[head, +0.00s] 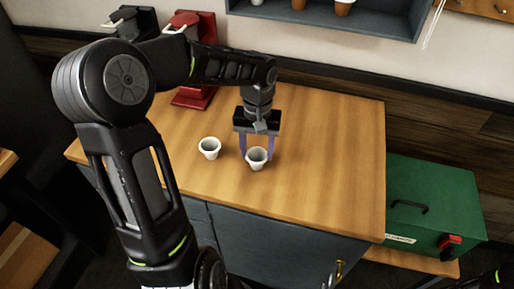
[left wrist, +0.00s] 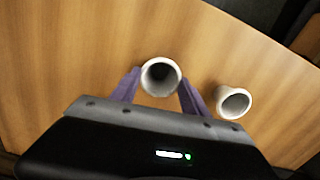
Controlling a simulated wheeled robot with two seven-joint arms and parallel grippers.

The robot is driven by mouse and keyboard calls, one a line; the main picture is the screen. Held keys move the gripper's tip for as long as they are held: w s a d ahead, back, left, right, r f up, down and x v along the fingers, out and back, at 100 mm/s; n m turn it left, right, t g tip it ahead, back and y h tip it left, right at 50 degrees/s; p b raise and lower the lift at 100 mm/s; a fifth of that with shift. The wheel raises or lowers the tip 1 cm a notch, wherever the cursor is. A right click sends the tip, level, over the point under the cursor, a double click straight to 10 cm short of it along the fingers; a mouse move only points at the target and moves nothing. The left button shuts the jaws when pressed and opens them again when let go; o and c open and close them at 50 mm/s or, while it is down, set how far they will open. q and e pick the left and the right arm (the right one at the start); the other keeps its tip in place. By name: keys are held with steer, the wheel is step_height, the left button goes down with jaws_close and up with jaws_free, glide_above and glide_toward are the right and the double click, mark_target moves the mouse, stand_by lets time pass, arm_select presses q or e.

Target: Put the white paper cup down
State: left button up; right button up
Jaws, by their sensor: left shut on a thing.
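A white paper cup (head: 257,159) is upright between the purple fingers of my left gripper (head: 257,150), which is shut on it. The same cup shows between the fingertips in the left wrist view (left wrist: 161,77). It is at or just above the wooden counter top (head: 325,150); I cannot tell whether its base touches. A second white cup (head: 209,148) stands upright on the counter to the left of the held one. That second cup appears to the right in the left wrist view (left wrist: 234,102).
A red machine (head: 195,97) and a black machine (head: 135,22) stand at the back left of the counter. A green box (head: 430,205) with a handle is beyond the right edge. A shelf (head: 330,20) is on the wall above. The counter's right side is clear.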

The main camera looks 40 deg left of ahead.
mark_target(257, 157)
arm_select(q)
steer(key=shift+f, duration=0.25)
steer(key=o, duration=1.4)
steer(key=shift+r, duration=0.1)
steer(key=r, duration=0.8)
steer(key=r+b, duration=0.1)
steer(key=r, duration=0.3)
steer(key=shift+w+a, duration=0.15)
steer(key=shift+w, duration=0.2)
